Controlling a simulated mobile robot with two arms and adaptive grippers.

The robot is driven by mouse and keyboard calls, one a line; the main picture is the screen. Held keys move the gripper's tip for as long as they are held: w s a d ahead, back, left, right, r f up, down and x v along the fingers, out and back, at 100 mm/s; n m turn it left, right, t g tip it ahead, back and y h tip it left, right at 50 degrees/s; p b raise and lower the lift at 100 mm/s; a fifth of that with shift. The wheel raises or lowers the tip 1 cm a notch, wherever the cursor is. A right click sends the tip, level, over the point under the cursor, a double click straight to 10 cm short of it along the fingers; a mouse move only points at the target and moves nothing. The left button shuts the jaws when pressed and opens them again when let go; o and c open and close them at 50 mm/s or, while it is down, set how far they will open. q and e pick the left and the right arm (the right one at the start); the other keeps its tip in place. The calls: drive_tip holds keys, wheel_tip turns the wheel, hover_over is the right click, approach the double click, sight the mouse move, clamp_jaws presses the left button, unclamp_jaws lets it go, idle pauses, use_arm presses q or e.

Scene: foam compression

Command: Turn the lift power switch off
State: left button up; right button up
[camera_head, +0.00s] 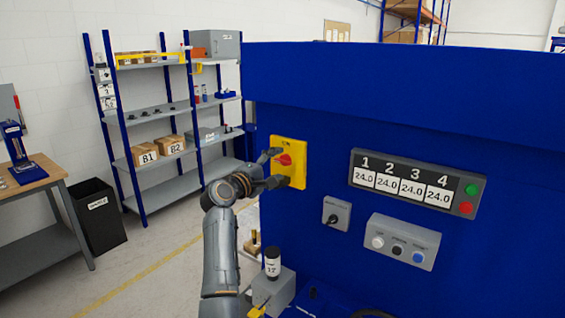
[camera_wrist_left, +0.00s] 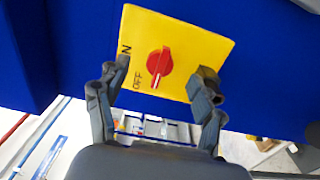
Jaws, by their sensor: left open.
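The lift power switch is a red rotary knob (camera_head: 285,160) on a yellow plate (camera_head: 297,145), fixed to the front of the big blue machine near its left edge. In the left wrist view the red knob (camera_wrist_left: 159,66) sits on the yellow plate (camera_wrist_left: 195,45), with ON and OFF lettering on its left side. I cannot tell surely which mark the knob points to. My left gripper (camera_head: 275,168) is open in front of the plate. In the wrist view its fingers (camera_wrist_left: 157,82) stand apart on either side of the knob, apparently not touching it. My right gripper is not in view.
Right of the switch, the blue machine carries a four-number display (camera_head: 412,180), a small grey selector (camera_head: 337,214) and a button box (camera_head: 403,242). A grey block with a black-capped cylinder (camera_head: 272,262) is below. Shelves (camera_head: 165,110), a black bin (camera_head: 100,215) and a workbench stand left.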

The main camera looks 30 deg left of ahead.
use_arm(q)
drive_tip(key=s, duration=0.6)
drive_tip(key=shift+s+a, duration=0.3)
drive_tip(key=shift+s, duration=0.1)
drive_tip(key=shift+w+f, duration=0.1)
idle(0.3)
